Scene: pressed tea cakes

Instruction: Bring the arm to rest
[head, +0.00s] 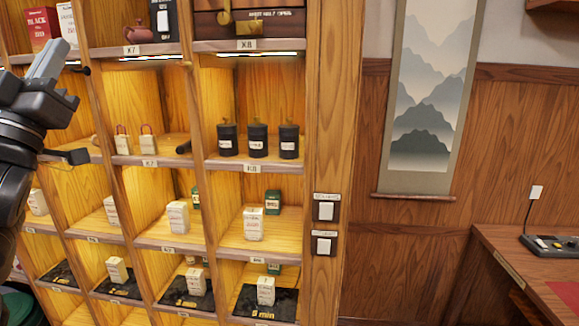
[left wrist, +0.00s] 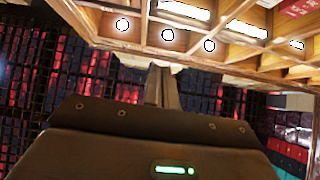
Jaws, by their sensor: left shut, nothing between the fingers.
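My left gripper (head: 48,58) is at the upper left of the head view, raised in front of the lit wooden shelf (head: 312,100). Its fingers point up and are shut with nothing between them. In the left wrist view the closed fingers (left wrist: 162,84) show at the middle, below the shelf edge. My right gripper is in neither view.
Shelf compartments hold black canisters (head: 257,140), white packets (head: 253,222) and a clay teapot (head: 140,33). A hanging scroll (head: 428,90) is on the panelled wall. A wooden desk (head: 500,245) with a device (head: 552,246) stands at right.

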